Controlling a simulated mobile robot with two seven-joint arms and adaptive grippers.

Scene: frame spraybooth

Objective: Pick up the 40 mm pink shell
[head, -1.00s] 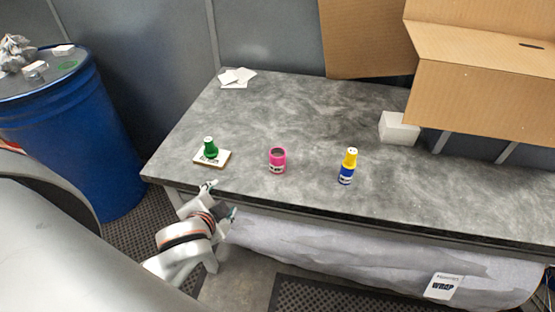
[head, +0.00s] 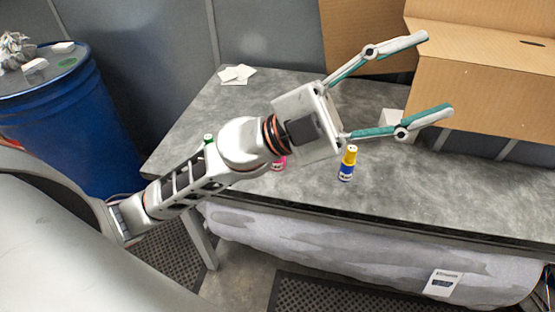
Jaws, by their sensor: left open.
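The pink shell (head: 280,165) stands on the grey table. My left arm covers most of it, and only a small lower part shows below the arm. My left gripper (head: 436,76) is open and empty, its two fingers spread wide and pointing right. It is raised above the table, in front of the cardboard box in the picture, well right of and above the pink shell. My right gripper is not in view.
A blue bottle with a yellow top (head: 347,164) stands right of the shell. A green piece (head: 208,138) barely shows behind my arm.

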